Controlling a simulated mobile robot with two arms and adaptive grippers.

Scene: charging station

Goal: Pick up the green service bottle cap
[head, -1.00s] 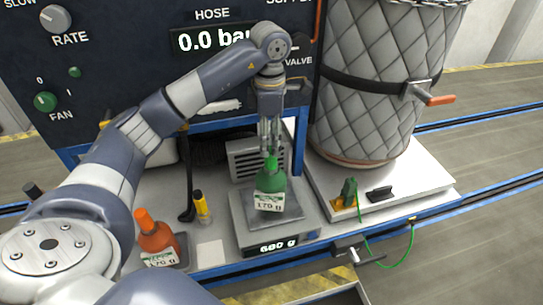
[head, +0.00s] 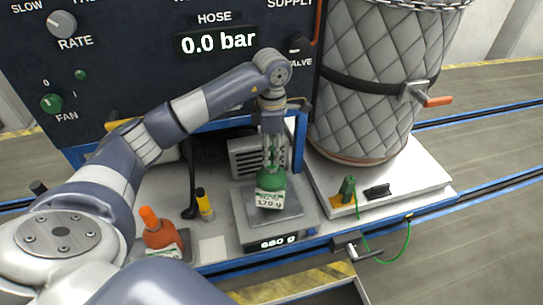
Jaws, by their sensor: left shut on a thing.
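The cap still appears to be on the bottle's neck. My right gripper is not in view.
The scale display (head: 279,243) reads about 680 g. A quilted tank (head: 365,85) stands at the right, with a green connector (head: 347,189) in front.

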